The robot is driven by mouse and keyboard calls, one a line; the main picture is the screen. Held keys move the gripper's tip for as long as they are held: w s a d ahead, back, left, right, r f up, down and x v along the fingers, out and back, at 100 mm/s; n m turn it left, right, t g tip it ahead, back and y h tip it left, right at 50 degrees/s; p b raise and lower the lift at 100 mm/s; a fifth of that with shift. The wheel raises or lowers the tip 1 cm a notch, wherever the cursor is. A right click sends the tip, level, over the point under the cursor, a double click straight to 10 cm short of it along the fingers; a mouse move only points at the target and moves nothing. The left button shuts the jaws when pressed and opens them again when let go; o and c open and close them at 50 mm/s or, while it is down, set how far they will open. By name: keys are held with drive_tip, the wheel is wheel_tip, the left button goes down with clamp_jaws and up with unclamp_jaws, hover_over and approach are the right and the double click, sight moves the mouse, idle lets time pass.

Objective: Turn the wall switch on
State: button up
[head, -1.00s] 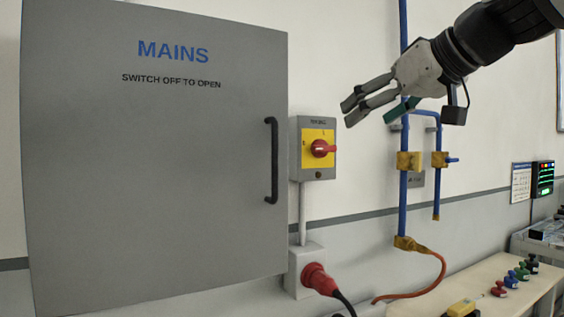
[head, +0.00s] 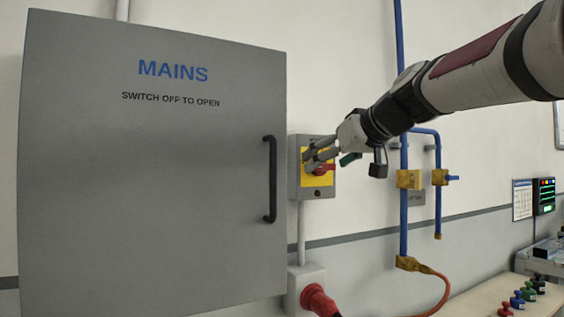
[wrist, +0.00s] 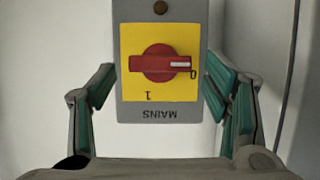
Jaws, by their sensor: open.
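The wall switch is a grey box (head: 327,191) with a yellow plate (head: 309,181) and a red rotary knob (head: 324,169). In the wrist view it appears upside down, with the knob (wrist: 158,64) lying horizontal. The knob's white mark points right, at the "0"; a "1" is printed below it. My gripper (head: 317,157) is open in front of the switch. In the wrist view its two teal-padded fingers (wrist: 160,85) stand either side of the box, with the knob between them in the picture. I cannot tell whether a finger touches the switch.
A large grey MAINS cabinet (head: 140,190) with a black handle (head: 269,180) stands close to the left. Blue pipes (head: 403,120) with yellow fittings run on the wall to the right. A red plug (head: 318,300) sits in a socket below. A bench is at the lower right.

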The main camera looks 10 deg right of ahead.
drive_tip(key=shift+w, duration=0.2)
drive_tip(key=c, duration=1.2)
drive_tip(key=shift+o, duration=0.2)
